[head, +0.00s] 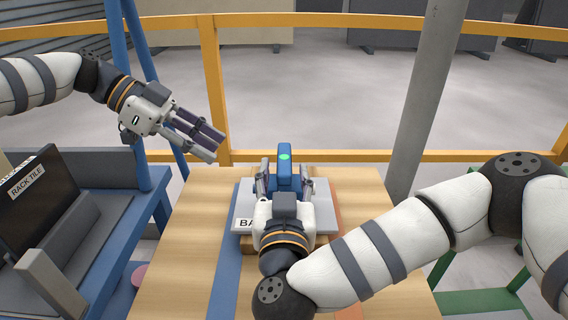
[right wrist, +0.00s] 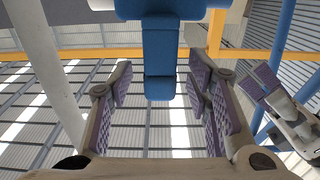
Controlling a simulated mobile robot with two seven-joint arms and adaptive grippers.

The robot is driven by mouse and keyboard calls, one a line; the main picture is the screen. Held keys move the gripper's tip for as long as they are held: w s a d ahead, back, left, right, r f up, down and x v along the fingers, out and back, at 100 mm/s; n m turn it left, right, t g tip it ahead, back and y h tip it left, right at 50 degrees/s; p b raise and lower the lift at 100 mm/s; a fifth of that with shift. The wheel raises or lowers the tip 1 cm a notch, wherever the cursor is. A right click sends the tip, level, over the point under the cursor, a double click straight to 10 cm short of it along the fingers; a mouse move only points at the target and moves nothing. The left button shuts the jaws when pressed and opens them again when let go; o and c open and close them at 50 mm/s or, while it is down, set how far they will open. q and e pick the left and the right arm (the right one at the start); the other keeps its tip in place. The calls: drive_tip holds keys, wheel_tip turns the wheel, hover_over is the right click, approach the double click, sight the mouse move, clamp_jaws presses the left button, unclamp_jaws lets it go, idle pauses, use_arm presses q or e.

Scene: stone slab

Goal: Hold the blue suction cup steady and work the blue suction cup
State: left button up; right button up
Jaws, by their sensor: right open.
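In the right wrist view, the blue body (right wrist: 160,60) lies between the purple finger pads, with a gap on each side. My right gripper and wrist hide the near part of the cup and slab. My left gripper (head: 218,149) is open and empty, raised to the left of the slab and apart from the cup.
The slab's label, partly hidden, starts with "BA". A blue rack (head: 90,168) with a dark tile labelled "RACK TILE" stands at left. A yellow rail (head: 370,156) runs behind the table, and a grey post (head: 424,95) rises at right. The table's left part is clear.

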sight(285, 163)
drive_tip(key=w, duration=0.4)
drive_tip(key=shift+w, duration=0.2)
drive_tip(key=shift+c, duration=0.6)
clamp_jaws()
idle(0.4)
